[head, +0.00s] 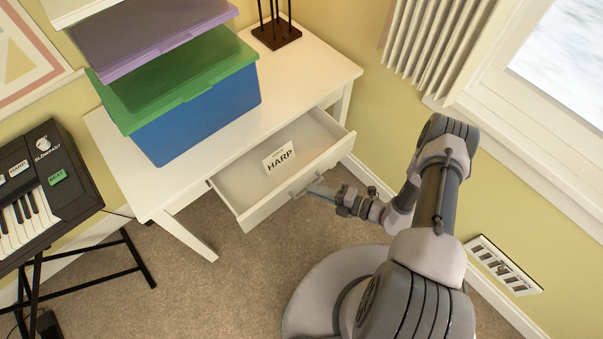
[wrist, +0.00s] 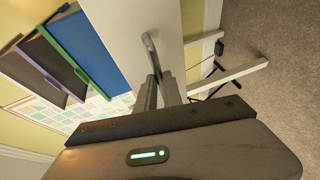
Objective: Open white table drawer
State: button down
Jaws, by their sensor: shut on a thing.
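The white table (head: 315,62) stands against the yellow wall. My gripper (head: 317,190) is at the handle. In the wrist view my gripper (wrist: 160,88) has its fingers close together on the handle (wrist: 151,52), against the white drawer front (wrist: 118,32). The fingers hide part of the handle.
Stacked bins, the lowest blue with a green lid (head: 200,115), sit on the tabletop. A keyboard on a black stand (head: 45,190) is at the left. A dark holder (head: 277,34) stands at the table's back.

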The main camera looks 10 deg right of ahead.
jog(key=s+d, duration=0.4)
jog(key=s, duration=0.1)
jog(key=shift+s, duration=0.3)
jog(key=c, duration=1.5)
grip_release()
jog(key=p+v, duration=0.2)
jog(key=v, duration=1.5)
jog(key=shift+s+d+r+p, duration=0.1)
jog(key=shift+d+r+p, duration=0.05)
jog(key=shift+p, duration=0.15)
